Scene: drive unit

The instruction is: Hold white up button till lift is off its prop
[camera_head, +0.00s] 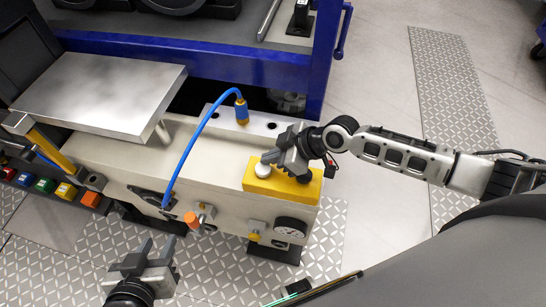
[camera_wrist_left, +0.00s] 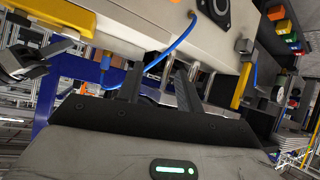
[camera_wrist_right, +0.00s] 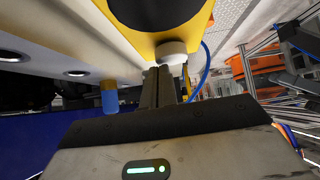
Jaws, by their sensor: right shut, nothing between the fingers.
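The yellow button box (camera_head: 283,184) sits on the end of the beige lift unit. The white button (camera_head: 262,190) is at its left end, and a dark button (camera_head: 304,178) is at its right. My right gripper (camera_head: 266,162) is shut and empty, fingertips close to the white button. In the right wrist view the tips end at the white button (camera_wrist_right: 172,52); I cannot tell whether they touch. The metal lift plate (camera_head: 105,92) is raised at the left, with a yellow bar (camera_head: 52,148) near its edge. My left gripper (camera_head: 150,262) is open and empty in front of the unit.
A blue hose (camera_head: 197,127) arches over the unit. An orange knob (camera_head: 191,217) and a gauge (camera_head: 291,227) are on its front. A blue frame (camera_head: 200,62) stands behind. Coloured bins (camera_head: 45,185) are at the left. The floor at the right is clear.

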